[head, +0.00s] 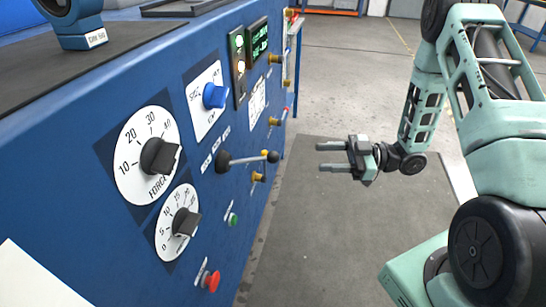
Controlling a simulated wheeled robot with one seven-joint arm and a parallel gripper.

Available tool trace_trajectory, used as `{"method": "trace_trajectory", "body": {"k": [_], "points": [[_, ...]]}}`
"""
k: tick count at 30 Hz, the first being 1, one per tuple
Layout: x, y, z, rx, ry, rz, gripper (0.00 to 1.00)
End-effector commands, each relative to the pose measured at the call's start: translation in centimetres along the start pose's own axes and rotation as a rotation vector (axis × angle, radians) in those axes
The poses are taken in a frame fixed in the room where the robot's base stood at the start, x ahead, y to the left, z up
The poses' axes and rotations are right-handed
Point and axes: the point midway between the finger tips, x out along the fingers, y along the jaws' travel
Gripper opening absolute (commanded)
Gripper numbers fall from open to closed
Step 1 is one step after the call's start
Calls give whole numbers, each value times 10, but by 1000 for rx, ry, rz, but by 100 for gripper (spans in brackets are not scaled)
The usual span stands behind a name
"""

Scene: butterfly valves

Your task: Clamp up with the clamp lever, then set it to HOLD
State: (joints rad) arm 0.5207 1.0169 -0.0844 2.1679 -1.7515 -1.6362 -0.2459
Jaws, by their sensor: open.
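The clamp lever seems to be the black-knobbed lever (248,159) on the blue panel. It has a dark round hub at its left, and its thin grey rod runs right to a black ball end, about level. A blue knob (215,96) sits on a white label plate above it; its lettering is too small to read surely, and I cannot find the word HOLD. My gripper (326,157) is open and empty, to the right of the lever and apart from it, with its two fingers pointing left toward the panel.
The blue panel (75,105) also carries a FORCE dial (148,155), a smaller dial (178,224), a green button (232,219), a red button (211,281), lamps (239,60) and a green display (258,40). Several brass fittings (274,59) stick out at its far end. The floor mat (320,235) is clear.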

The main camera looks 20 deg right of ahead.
Motion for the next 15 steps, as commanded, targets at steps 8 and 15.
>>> {"method": "trace_trajectory", "body": {"k": [8, 15], "points": [[61, -1, 0, -1, 0, -4, 49], [108, -1, 0, -1, 1, -3, 49]]}}
